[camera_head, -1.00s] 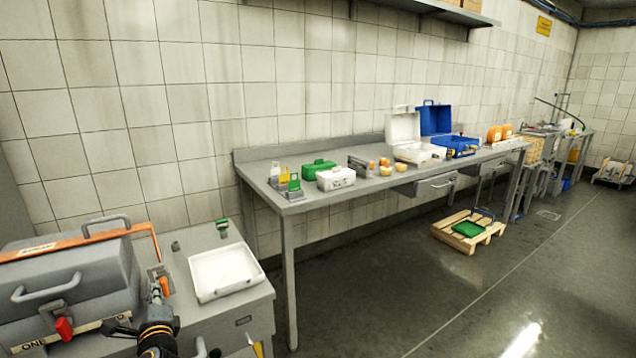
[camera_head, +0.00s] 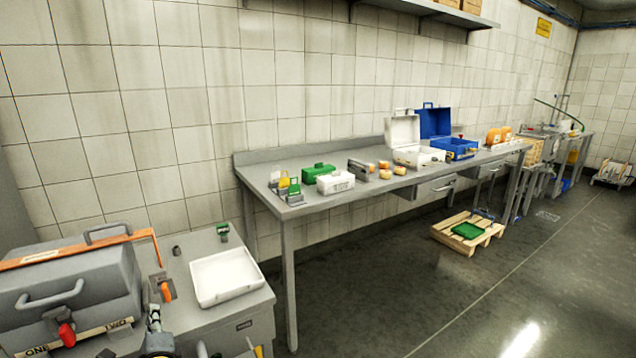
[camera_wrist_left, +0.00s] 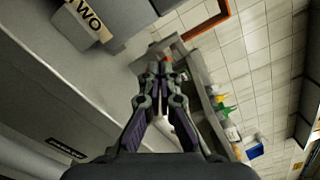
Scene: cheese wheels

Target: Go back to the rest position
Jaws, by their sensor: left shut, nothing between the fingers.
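My left gripper (camera_head: 153,318) is at the lower left of the head view, over the front part of the grey cabinet top, to the right of the grey case. Its fingers point up in the picture. In the left wrist view my left gripper (camera_wrist_left: 162,68) has its fingertips together with nothing seen between them. My right gripper is not in view.
A grey case (camera_head: 75,290) labelled ONE and TWO stands left of the gripper. A white tray (camera_head: 226,277) lies on the cabinet (camera_head: 258,308) to the right. A long grey table (camera_head: 300,207) holds boxes and cheeses. A pallet (camera_head: 485,240) lies on open floor.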

